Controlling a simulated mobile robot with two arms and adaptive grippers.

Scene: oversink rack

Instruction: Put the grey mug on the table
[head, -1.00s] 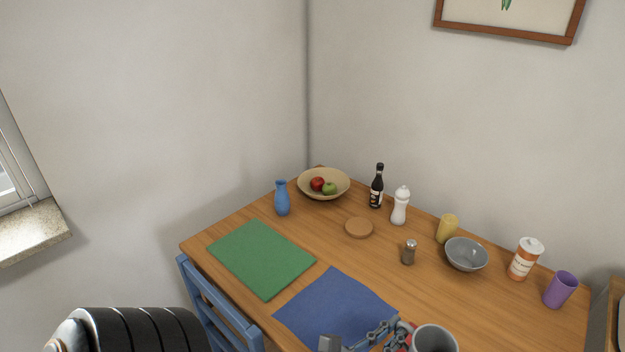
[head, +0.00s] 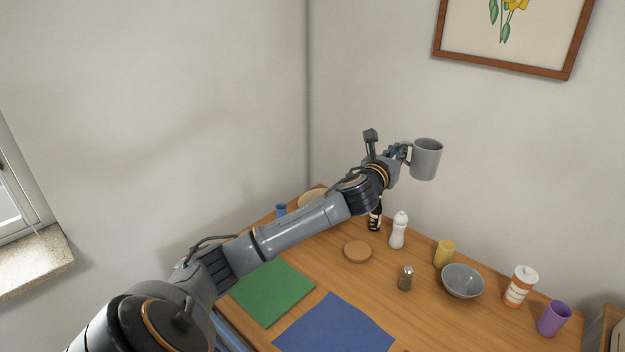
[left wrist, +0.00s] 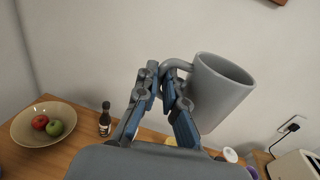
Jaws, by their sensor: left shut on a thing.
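The grey mug (head: 426,160) is held up in the air above the back part of the wooden table (head: 425,318), upright in the head view. My left gripper (head: 404,153) is shut on the mug's handle, with the mug body to its right. In the left wrist view the mug (left wrist: 218,92) looks tilted, and the blue-grey fingers of my left gripper (left wrist: 163,90) close on its handle. The mug is clear of the table. My right gripper is not in view.
On the table are a green mat (head: 272,292), a blue mat (head: 335,327), a cork coaster (head: 357,252), a grey bowl (head: 462,282), a yellow cup (head: 444,254), an orange-white canister (head: 520,287) and a purple cup (head: 553,319). The fruit bowl (left wrist: 46,135) stands at the back.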

